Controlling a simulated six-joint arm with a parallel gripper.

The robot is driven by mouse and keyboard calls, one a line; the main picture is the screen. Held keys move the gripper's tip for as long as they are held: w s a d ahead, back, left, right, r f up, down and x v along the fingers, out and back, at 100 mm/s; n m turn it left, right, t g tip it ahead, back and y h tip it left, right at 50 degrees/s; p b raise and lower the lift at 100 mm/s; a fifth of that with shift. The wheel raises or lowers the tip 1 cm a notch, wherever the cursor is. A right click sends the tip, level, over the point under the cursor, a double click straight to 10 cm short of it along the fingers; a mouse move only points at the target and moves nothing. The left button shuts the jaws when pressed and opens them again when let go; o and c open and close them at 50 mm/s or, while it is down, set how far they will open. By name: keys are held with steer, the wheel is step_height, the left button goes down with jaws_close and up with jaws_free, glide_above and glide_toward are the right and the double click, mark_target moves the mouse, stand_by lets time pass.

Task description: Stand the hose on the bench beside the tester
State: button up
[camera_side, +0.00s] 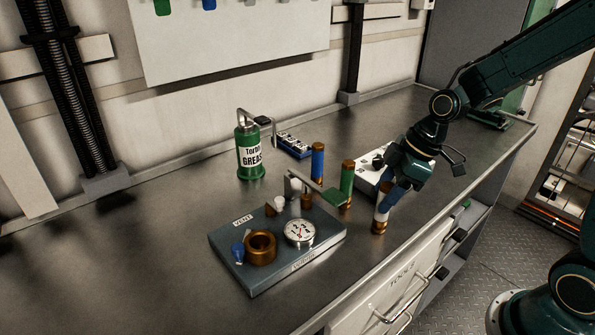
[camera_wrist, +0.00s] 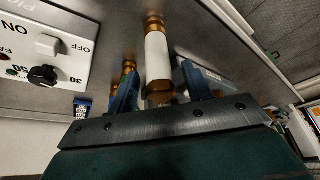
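A white hose with brass ends (camera_side: 381,214) stands about upright near the bench's front edge, right of the tester. It also shows in the wrist view (camera_wrist: 157,55), with its near brass end between my fingers. My gripper (camera_side: 391,197) reaches down over the hose's upper part. In the wrist view my gripper (camera_wrist: 160,85) is open, with a finger on each side of the hose and narrow gaps visible. The tester (camera_side: 225,250) is a grey-blue plate carrying a round gauge (camera_side: 299,232) and a brass ring port (camera_side: 261,247). The hose's top is hidden by my fingers in the side view.
A blue hose (camera_side: 318,163) and a green hose (camera_side: 347,182) stand behind the tester. A white switch box (camera_side: 368,175) is close behind my gripper. A green grease can (camera_side: 250,155) and a small blue device (camera_side: 292,145) stand further back. The bench left of the tester is clear.

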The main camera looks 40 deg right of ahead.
steer(key=shift+r, duration=0.2)
steer(key=v, duration=1.2)
steer(key=shift+s+a, duration=0.1)
stand_by(0.6)
steer(key=s+a+r+m+t+h, duration=0.2)
steer(key=s+m+h, duration=0.1)
steer(key=s+m, duration=0.6)
steer(key=s, duration=0.4)
steer(key=shift+a, duration=0.3)
steer(key=shift+c, duration=0.2)
stand_by(0.7)
